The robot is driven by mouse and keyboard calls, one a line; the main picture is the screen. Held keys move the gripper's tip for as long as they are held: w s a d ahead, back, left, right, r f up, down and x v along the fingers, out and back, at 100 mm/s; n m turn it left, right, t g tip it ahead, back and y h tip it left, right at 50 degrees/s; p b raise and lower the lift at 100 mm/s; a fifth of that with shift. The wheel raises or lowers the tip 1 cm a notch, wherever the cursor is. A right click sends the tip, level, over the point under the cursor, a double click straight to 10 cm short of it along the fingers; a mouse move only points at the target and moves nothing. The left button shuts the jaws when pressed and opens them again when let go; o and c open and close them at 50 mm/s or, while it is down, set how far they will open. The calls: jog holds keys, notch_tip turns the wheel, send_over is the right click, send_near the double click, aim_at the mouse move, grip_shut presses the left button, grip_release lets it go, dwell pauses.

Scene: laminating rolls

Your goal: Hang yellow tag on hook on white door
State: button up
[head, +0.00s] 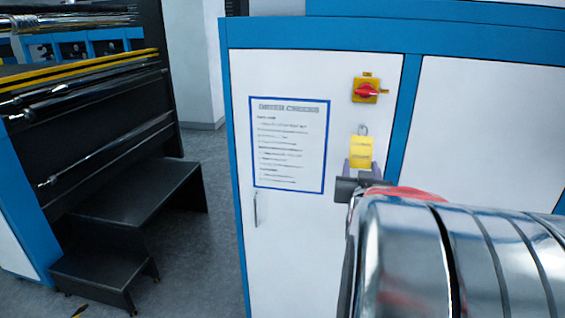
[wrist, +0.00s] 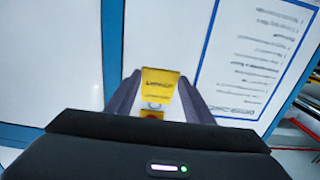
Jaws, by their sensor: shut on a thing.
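The yellow tag (head: 361,152) is upright in front of the white door (head: 290,225), with dark print and a small grey loop at its top. My gripper (head: 361,172) is shut on the tag's lower part from below. In the wrist view the tag (wrist: 160,80) sits between the two dark fingers of my gripper (wrist: 159,92). The grey loop lies just below the red switch on its yellow plate (head: 367,90). I cannot make out the hook apart from this loop, or tell whether the two touch.
A blue-framed printed sheet (head: 290,144) is on the door left of the tag. A door handle (head: 255,208) is below it. Black steps (head: 130,195) and a machine with metal rollers (head: 90,100) stand at the left. Grey floor (head: 205,200) lies between.

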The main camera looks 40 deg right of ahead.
aim_at(360, 164)
jog(key=shift+x, duration=1.8)
jog(key=shift+w+d+f, duration=0.4)
jog(key=shift+d+f, duration=0.05)
jog(key=shift+f, duration=0.1)
jog(key=o, duration=1.1)
